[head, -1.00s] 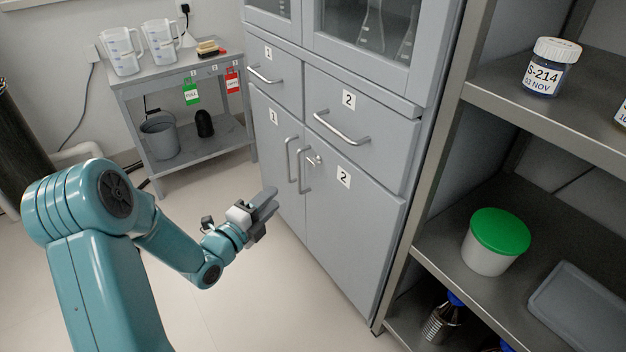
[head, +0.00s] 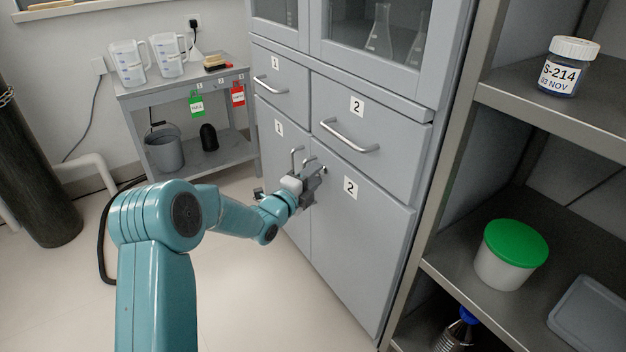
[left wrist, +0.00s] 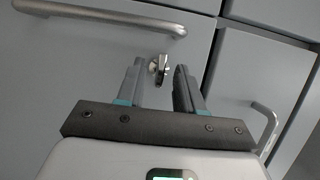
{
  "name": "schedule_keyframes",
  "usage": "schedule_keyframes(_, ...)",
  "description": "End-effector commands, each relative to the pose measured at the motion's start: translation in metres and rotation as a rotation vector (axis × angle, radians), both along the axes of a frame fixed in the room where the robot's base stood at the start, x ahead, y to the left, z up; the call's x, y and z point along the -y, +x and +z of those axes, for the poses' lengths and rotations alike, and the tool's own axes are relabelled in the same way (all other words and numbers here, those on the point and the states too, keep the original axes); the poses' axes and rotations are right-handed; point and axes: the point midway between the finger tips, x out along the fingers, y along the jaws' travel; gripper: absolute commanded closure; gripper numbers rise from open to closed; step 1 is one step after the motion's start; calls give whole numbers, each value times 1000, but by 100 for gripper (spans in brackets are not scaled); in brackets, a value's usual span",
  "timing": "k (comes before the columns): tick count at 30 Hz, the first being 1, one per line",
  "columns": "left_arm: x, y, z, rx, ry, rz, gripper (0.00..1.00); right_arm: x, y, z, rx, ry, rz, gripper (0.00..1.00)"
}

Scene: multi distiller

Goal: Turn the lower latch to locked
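The lower latch (left wrist: 159,66) is a small metal turn-piece on the lower cabinet doors, near their meeting edge. In the left wrist view it shows just beyond and between my fingertips, apparently without contact. In the head view it is mostly hidden behind my gripper. My left gripper (head: 314,176) is at the lower doors, beside the door handles, and it also shows in the left wrist view (left wrist: 158,78). Its two fingers are apart with nothing held between them. Whether the latch is locked cannot be told. My right gripper is not in view.
The left lower door's handle (head: 295,158) stands close beside my gripper. A drawer handle (head: 350,137) is above it. An open metal shelf with a green-lidded tub (head: 515,245) stands at the right. A small table (head: 185,85) stands at the back left. The floor between is clear.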

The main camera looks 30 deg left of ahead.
Motion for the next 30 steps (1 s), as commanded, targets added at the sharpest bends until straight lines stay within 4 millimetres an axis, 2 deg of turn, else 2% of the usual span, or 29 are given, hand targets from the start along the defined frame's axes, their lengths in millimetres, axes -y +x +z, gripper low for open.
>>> schedule_keyframes(7, 0, 1, 0, 0, 0, 0, 64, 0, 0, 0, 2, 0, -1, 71)
schedule_keyframes(8, 0, 1, 0, 0, 0, 0, 70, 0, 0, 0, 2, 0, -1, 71)
schedule_keyframes(9, 0, 1, 0, 0, 0, 0, 83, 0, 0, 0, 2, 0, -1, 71)
schedule_keyframes(11, 0, 1, 0, 0, 0, 0, 100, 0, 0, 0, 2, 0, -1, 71)
schedule_keyframes(22, 0, 1, 1, -11, -28, -1, 100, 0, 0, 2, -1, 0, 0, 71)
schedule_keyframes(30, -1, 1, 5, -71, -171, 0, 100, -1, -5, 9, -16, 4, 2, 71)
